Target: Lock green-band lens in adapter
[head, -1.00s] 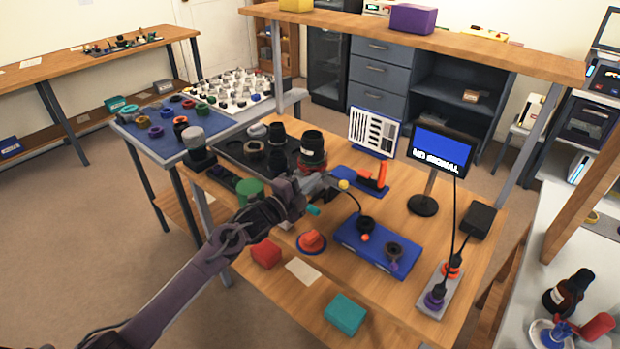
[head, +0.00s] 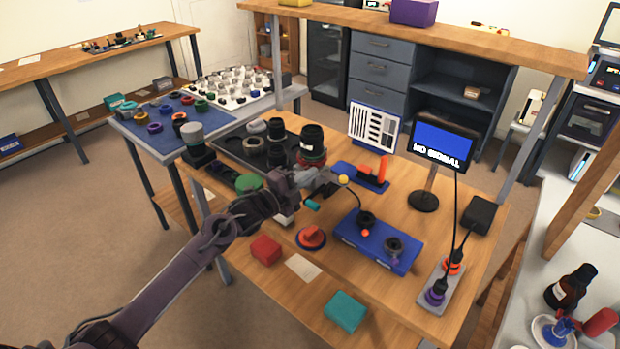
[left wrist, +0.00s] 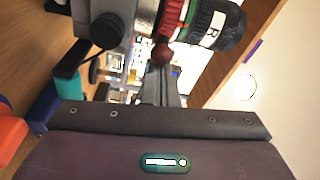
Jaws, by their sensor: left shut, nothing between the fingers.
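The lens (head: 311,136) stands upright, with a black barrel and a red ring near its base, at the back middle of the wooden bench in the head view. In the left wrist view the lens (left wrist: 212,24) lies across the top, with a thin green band beside a red band. A dark red ball (left wrist: 163,54) sits below it, next to a grey metal part with a black knob (left wrist: 107,30). I cannot tell the adapter's edges from the lens. My left gripper (head: 324,184) is shut and empty, just in front of the lens. My right gripper is not in view.
A dark tray (head: 228,146) with black rings lies left of the lens. A teal cylinder (head: 312,204) and a yellow ball (head: 343,180) are close to my gripper. A blue block (head: 376,246) with two fittings, a red knob (head: 311,237) and a monitor (head: 441,148) stand to the right and front.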

